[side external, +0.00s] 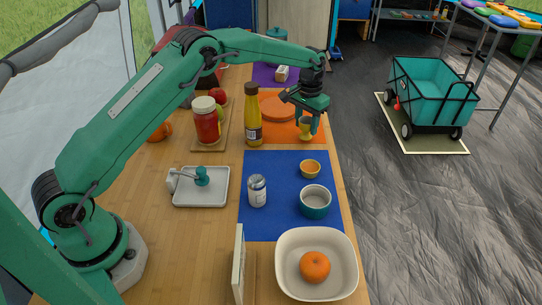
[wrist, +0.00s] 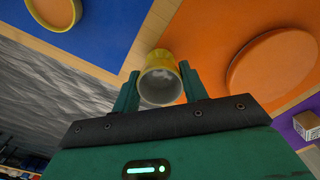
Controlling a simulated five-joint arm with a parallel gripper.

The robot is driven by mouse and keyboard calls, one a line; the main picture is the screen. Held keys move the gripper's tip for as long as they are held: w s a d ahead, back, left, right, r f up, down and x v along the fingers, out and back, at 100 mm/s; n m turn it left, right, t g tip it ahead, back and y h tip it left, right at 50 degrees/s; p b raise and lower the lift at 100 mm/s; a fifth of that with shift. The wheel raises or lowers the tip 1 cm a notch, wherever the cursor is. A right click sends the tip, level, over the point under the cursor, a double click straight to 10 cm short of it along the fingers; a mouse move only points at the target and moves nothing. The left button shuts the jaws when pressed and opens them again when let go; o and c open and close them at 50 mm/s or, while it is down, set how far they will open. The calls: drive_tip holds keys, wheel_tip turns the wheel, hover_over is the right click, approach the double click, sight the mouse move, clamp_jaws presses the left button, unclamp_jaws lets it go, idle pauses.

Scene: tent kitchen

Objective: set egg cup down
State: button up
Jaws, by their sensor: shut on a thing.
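The egg cup (side external: 305,133) is small and yellow, with a pale inside. It is between the fingers of my gripper (side external: 309,121), which is shut on it, near the table's right edge. In the wrist view the egg cup (wrist: 160,60) shows its open rim toward the camera, with a finger on each side. It appears over the front right part of the orange mat (side external: 284,131). I cannot tell whether its base touches the mat.
An orange plate (side external: 272,104) lies behind on the mat, beside a mustard bottle (side external: 252,118). A white bowl (side external: 286,277) holds an orange.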

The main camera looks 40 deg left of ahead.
drive_tip(key=shift+f, duration=0.65)
drive_tip(key=shift+f, duration=0.15)
drive_tip(key=o, duration=1)
wheel_tip(320, 180, up, 12)
drive_tip(key=shift+r, duration=0.2)
drive_tip(key=shift+r, duration=0.1)
